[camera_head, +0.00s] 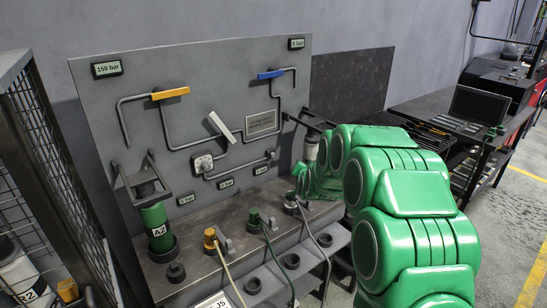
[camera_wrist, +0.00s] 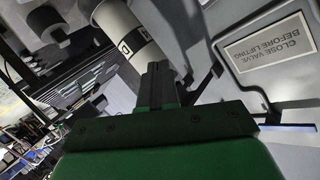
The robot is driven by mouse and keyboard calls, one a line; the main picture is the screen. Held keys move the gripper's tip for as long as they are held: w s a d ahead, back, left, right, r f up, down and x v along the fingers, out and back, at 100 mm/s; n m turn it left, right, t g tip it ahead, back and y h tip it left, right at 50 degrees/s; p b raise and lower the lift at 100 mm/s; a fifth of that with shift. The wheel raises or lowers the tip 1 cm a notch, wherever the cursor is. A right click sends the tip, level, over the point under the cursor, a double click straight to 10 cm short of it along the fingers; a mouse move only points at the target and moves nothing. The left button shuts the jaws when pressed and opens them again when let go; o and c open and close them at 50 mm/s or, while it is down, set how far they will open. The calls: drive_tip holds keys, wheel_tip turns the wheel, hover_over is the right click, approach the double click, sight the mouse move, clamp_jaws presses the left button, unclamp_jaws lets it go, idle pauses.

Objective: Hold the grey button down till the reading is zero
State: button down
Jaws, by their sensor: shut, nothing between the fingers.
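My gripper (camera_wrist: 160,68) shows in the wrist view with its dark fingers together and nothing between them. Its tips appear near a pale cylinder with a dark-lettered label (camera_wrist: 130,35); I cannot tell whether they touch. In the head view my green arm reaches to the panel's lower right, and the fingers cannot be made out. The grey panel (camera_head: 90,100) carries a display reading 150 bar (camera_head: 107,69) at upper left and another display (camera_head: 296,43) at upper right, too small to read surely. I cannot surely pick out the grey button; a pale square fitting (camera_head: 202,163) sits mid-panel.
Pipes with an orange lever (camera_head: 171,93), a blue lever (camera_head: 270,74) and a white lever (camera_head: 221,126) cross the panel. A green cylinder marked A2 (camera_head: 155,222) stands at left on the bench. Hoses run from the bench front. A mesh cage (camera_head: 45,170) stands far left.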

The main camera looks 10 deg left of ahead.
sight(272, 155)
drive_tip(key=w+a+f+m+t, duration=0.1)
drive_tip(key=w+a+f+t, duration=0.3)
drive_tip(key=w+f+t, duration=0.1)
drive_tip(key=shift+w+a+f+m, duration=0.15)
drive_tip(key=shift+w+f+m, duration=0.2)
drive_tip(key=shift+w, duration=0.35)
drive_tip(key=shift+r, duration=0.15)
drive_tip(key=w+a, duration=0.6)
idle(0.7)
drive_tip(key=shift+w+a, duration=0.3)
drive_tip(key=shift+a, duration=0.05)
idle(1.8)
drive_tip(key=shift+w+a, duration=0.4)
drive_tip(key=shift+w, duration=0.05)
idle(1.2)
drive_tip(key=shift+s, duration=0.1)
idle(0.9)
drive_tip(key=shift+s+d, duration=0.55)
drive_tip(key=shift+d, duration=0.1)
